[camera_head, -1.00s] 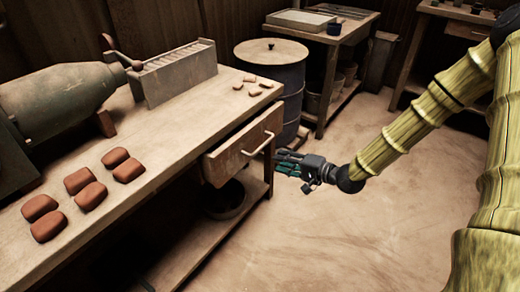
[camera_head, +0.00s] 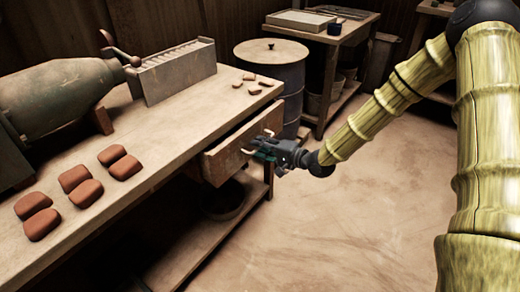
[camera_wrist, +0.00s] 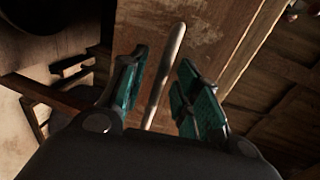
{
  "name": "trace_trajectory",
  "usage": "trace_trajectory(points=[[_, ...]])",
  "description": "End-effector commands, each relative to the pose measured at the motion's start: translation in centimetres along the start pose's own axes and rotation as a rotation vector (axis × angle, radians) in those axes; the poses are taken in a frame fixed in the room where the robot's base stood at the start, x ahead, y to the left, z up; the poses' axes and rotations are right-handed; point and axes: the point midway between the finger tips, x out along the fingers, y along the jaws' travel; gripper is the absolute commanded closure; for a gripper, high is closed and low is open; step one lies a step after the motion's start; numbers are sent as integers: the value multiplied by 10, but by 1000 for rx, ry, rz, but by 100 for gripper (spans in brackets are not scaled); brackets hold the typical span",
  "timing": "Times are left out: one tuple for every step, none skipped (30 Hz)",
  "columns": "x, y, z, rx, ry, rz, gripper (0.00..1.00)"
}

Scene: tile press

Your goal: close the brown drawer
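The brown wooden drawer (camera_head: 222,161) under the bench top stands partly open, its front out past the bench edge. Its pale bar handle (camera_head: 269,133) is partly hidden by my gripper in the head view. My gripper (camera_head: 259,150) is at the drawer front. In the wrist view, the drawer front (camera_wrist: 215,35) fills the upper middle, and the handle (camera_wrist: 167,72) runs between the two teal fingers of my gripper (camera_wrist: 162,56). The fingers are apart, with a gap visible on each side of the bar.
The bench top (camera_head: 165,160) holds several red-brown tiles (camera_head: 86,192), a green cylindrical machine (camera_head: 65,95) and a slotted rack (camera_head: 180,72). A lower shelf (camera_head: 205,245) carries a dark bowl. A lidded barrel (camera_head: 272,75) stands behind the drawer. The floor to the right is clear.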

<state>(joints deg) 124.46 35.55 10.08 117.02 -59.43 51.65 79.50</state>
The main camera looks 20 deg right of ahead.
Motion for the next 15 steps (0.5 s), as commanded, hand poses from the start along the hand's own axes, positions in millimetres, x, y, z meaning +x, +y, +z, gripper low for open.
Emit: trace_trajectory(points=[[3,1,1,0,-1,0,68],[4,0,1,0,-1,0,68],[6,0,1,0,-1,0,68],[6,0,1,0,-1,0,68],[7,0,1,1,0,1,68],[7,0,1,1,0,1,68],[7,0,0,1,0,1,68],[7,0,0,1,0,0,68],[7,0,0,1,0,1,68],[7,0,0,1,0,0,68],[7,0,0,1,0,0,68],[6,0,0,1,0,1,68],[6,0,0,1,0,0,74],[6,0,0,1,0,1,79],[6,0,0,1,1,1,86]])
